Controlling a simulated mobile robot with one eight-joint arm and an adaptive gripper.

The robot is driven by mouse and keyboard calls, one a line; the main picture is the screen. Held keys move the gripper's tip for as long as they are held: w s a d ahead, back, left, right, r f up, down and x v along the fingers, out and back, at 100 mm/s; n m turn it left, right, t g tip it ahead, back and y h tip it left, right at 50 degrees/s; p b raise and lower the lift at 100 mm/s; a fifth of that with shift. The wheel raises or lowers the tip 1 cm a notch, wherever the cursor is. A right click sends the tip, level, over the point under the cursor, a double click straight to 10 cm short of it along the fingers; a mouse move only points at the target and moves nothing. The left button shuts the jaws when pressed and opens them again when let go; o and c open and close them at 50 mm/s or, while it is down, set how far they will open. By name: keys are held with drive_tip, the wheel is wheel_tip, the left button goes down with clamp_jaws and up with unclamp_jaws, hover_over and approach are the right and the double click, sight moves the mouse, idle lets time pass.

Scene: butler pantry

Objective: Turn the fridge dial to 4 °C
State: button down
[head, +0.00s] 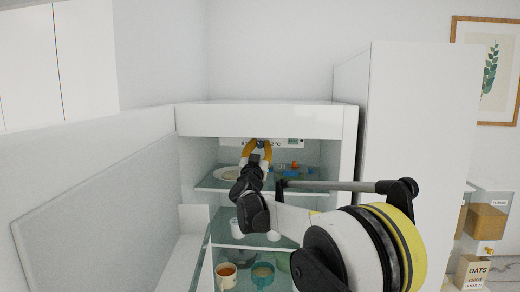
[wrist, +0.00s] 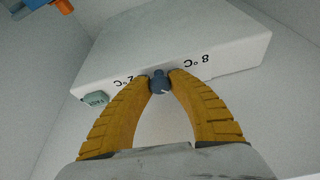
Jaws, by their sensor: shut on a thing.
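The fridge dial (wrist: 160,84) is a small dark blue-grey knob with a light pointer mark, on the front of a white control panel (wrist: 190,40). The wrist view is upside down, with a "2 °C" mark on one side of the dial and an "8 °C" mark on the other. My gripper (wrist: 161,80) has its yellow fingers closed on the dial, one on each side. In the head view my gripper (head: 260,146) reaches into the open fridge at the panel (head: 290,142) under the top edge. The fingers hide much of the dial there.
Lower shelves hold mugs, including a cream one (head: 226,275) and a teal one (head: 262,276). The open door (head: 95,200) stands at the left.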

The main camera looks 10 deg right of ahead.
drive_tip(key=m+g+h, duration=0.1)
drive_tip(key=m, duration=0.2)
drive_tip(key=m+g+h, duration=0.1)
drive_tip(key=m, duration=0.2)
drive_tip(key=m+g+h, duration=0.1)
drive_tip(key=m, duration=0.2)
drive_tip(key=shift+a+h, duration=0.1)
drive_tip(key=shift+h, duration=0.2)
drive_tip(key=m+g, duration=0.1)
drive_tip(key=m, duration=0.2)
drive_tip(key=m+g+p, duration=0.1)
drive_tip(key=m, duration=0.2)
drive_tip(key=shift+g+h, duration=0.3)
drive_tip(key=shift+h, duration=0.1)
drive_tip(key=shift+m+p, duration=0.3)
drive_tip(key=c, duration=1.2)
unclamp_jaws()
